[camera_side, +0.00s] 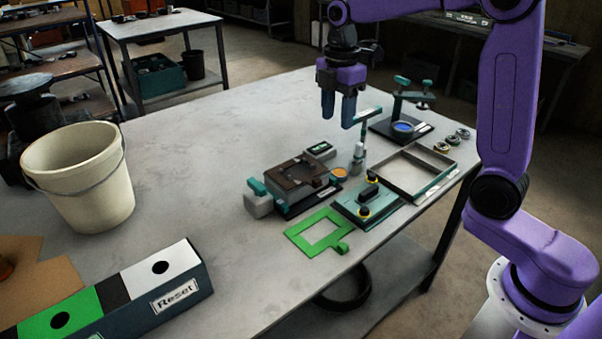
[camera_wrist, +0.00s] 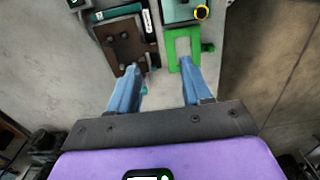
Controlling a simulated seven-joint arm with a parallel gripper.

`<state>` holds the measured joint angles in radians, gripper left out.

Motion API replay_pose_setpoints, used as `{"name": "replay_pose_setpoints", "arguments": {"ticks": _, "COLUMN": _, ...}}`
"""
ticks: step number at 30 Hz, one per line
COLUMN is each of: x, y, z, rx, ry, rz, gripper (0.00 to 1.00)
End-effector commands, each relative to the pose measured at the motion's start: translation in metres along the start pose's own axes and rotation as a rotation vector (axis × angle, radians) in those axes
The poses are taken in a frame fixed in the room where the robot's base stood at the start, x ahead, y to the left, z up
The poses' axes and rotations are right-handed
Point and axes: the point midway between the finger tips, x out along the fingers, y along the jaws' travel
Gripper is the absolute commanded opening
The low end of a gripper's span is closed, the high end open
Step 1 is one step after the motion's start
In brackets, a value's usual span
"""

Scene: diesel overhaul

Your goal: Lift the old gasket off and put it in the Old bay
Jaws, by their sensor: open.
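A dark brown plate-like piece (camera_side: 301,173) with a tab, seemingly the old gasket, lies on top of a dark block in a fixture; it also shows in the wrist view (camera_wrist: 124,44). A bright green gasket frame (camera_side: 319,232) with a tab lies flat on the table, and shows in the wrist view (camera_wrist: 183,44). My gripper (camera_side: 338,113) is open and empty, pointing down, above and apart from the table parts. In the wrist view its blue fingers (camera_wrist: 160,75) are spread. A shallow divided tray (camera_side: 414,190) stands right of the fixture; its front label is too small to read.
A teal plate with black and yellow knobs (camera_side: 365,203) sits between the green frame and tray. A small teal-topped post (camera_side: 360,150), an orange-filled cup (camera_side: 339,172) and a stand with a blue disc (camera_side: 403,127) are close by. A bucket (camera_side: 80,175) and Reset box (camera_side: 165,285) stand left.

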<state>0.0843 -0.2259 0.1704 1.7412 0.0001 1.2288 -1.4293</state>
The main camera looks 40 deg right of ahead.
Motion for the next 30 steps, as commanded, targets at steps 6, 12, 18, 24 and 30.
{"name": "replay_pose_setpoints", "arguments": {"ticks": 6, "x": -0.009, "y": 0.019, "z": -0.033, "rx": -0.001, "ry": 0.0, "rz": -0.002, "gripper": 0.49}}
{"name": "replay_pose_setpoints", "arguments": {"ticks": 12, "x": 0.015, "y": 0.019, "z": -0.035, "rx": 0.0, "ry": -0.001, "rz": -0.006, "gripper": 0.49}}
{"name": "replay_pose_setpoints", "arguments": {"ticks": 18, "x": 0.053, "y": 0.019, "z": -0.034, "rx": 0.0, "ry": -0.001, "rz": -0.007, "gripper": 0.49}}
{"name": "replay_pose_setpoints", "arguments": {"ticks": 24, "x": 0.089, "y": 0.019, "z": -0.034, "rx": 0.001, "ry": -0.001, "rz": -0.006, "gripper": 0.49}}
{"name": "replay_pose_setpoints", "arguments": {"ticks": 30, "x": 0.109, "y": 0.02, "z": -0.034, "rx": 0.001, "ry": -0.001, "rz": -0.003, "gripper": 0.49}}
